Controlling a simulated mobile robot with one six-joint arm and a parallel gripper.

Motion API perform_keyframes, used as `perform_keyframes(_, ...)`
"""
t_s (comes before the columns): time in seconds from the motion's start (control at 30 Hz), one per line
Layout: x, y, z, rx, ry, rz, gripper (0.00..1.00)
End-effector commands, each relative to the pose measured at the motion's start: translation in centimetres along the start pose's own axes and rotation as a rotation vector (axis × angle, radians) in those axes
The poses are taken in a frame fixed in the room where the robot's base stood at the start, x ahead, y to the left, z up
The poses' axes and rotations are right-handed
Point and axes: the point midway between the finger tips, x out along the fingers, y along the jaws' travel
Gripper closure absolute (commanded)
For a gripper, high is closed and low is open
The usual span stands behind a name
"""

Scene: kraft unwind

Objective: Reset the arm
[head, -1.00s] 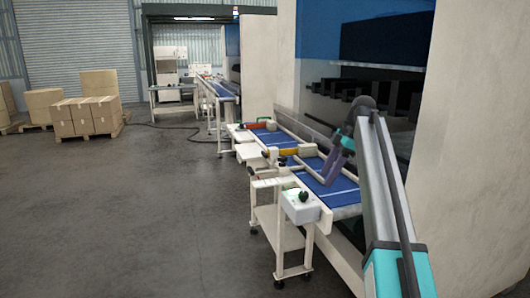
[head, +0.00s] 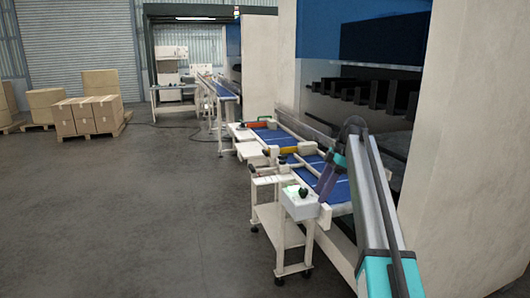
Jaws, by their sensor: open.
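My arm rises from the lower right in the head view and bends down at its top. My gripper (head: 321,194) is at the low end of the purple section, over the near end of the blue conveyor (head: 337,189). It is small in the picture, and its jaws are open. I see nothing held in it. I cannot tell how far it is above the belt.
A white control box (head: 299,203) with a dark knob stands on the conveyor's near left side. An orange-yellow roller part (head: 284,150) lies across the conveyor frame. A large machine wall is on the right. Boxes on pallets (head: 90,117) stand far left; the grey floor is clear.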

Motion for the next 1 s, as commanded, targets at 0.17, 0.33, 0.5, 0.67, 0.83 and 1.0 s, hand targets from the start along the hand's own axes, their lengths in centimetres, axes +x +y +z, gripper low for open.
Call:
perform_keyframes(0.17,5.0,-0.1,1.1,0.013,0.008,-0.059,0.48)
perform_keyframes(0.33,11.0,-1.0,2.6,0.031,0.012,-0.129,0.48)
perform_keyframes(0.5,17.0,-2.5,4.0,0.051,0.009,-0.195,0.48)
perform_keyframes(0.67,22.5,-4.3,5.5,0.073,0.004,-0.250,0.48)
perform_keyframes(0.83,28.1,-6.6,7.0,0.112,-0.009,-0.302,0.48)
perform_keyframes(1.0,33.5,-9.3,8.5,0.161,-0.028,-0.348,0.48)
